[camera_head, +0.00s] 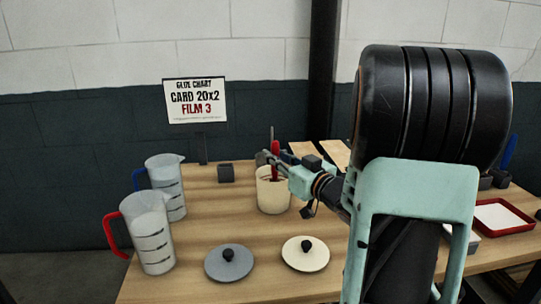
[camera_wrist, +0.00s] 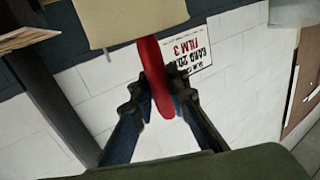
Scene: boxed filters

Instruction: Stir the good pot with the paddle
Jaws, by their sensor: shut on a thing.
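A cream pot (camera_head: 273,197) stands open on the wooden table, left of my arm. It also shows at the top of the wrist view (camera_wrist: 130,20). The paddle (camera_head: 275,150) has a red handle and stands roughly upright at the pot, its lower end hidden by the pot wall. My gripper (camera_head: 270,160) is over the pot rim, shut on the paddle. In the wrist view my gripper's two fingers (camera_wrist: 160,90) close around the red paddle handle (camera_wrist: 154,72). No other pot shows; my arm hides part of the table.
A grey lid (camera_head: 228,264) and a cream lid (camera_head: 305,255) lie in front of the pot. A red-handled jug (camera_head: 152,235) and a blue-handled jug (camera_head: 168,190) stand at left. A glue chart sign (camera_head: 196,101) reads "CARD 20x2 FILM 3". A red tray (camera_head: 533,222) lies at right.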

